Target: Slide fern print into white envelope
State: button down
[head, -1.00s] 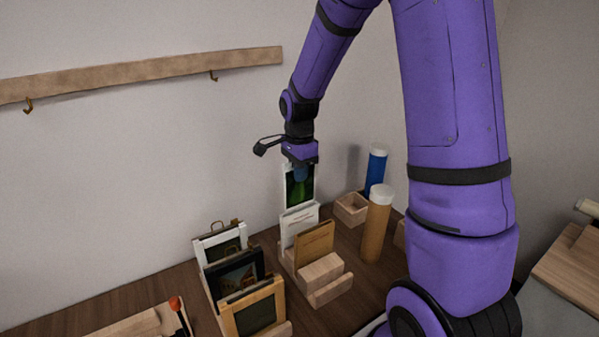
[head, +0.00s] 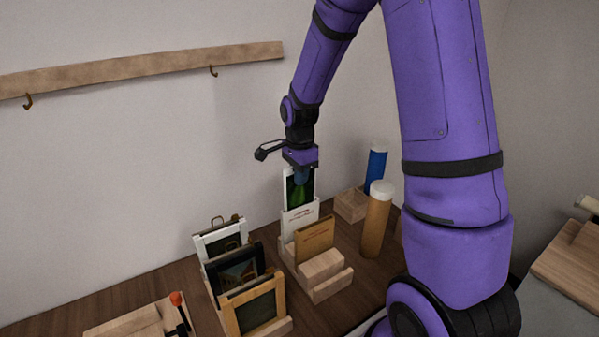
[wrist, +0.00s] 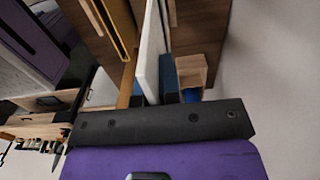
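The fern print (head: 299,188), a white-bordered card with a green fern on black, stands upright in my gripper (head: 300,176). My gripper is shut on its upper edge. The print's lower end is hidden by the white envelope (head: 299,221), which stands upright in a wooden rack (head: 327,283). I cannot tell for sure whether the lower end is inside the envelope or behind it. In the wrist view, a thin white panel (wrist: 151,50) stands between the two fingers of my gripper (wrist: 153,90).
A brown envelope (head: 315,235) stands in front of the white one. Framed pictures (head: 254,308) stand in a rack to the left. A cork-coloured tube (head: 376,222), a blue tube (head: 376,168) and a small wooden box (head: 351,205) stand to the right. The wall is close behind.

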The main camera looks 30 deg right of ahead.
aim_at(300, 200)
jog(key=shift+f, duration=3.95)
jog(key=shift+s+a+f, duration=0.1)
jog(key=shift+s+f, duration=0.4)
jog(key=shift+f, duration=0.35)
jog(key=c, duration=1.4)
grip_release()
jog(key=shift+w+r, duration=0.3)
jog(key=shift+r, duration=0.6)
jog(key=shift+o, duration=0.8)
jog(key=shift+w+r, duration=0.1)
jog(key=shift+r, duration=0.2)
notch_tip(300, 200, up, 7)
jog(key=shift+f, duration=0.2)
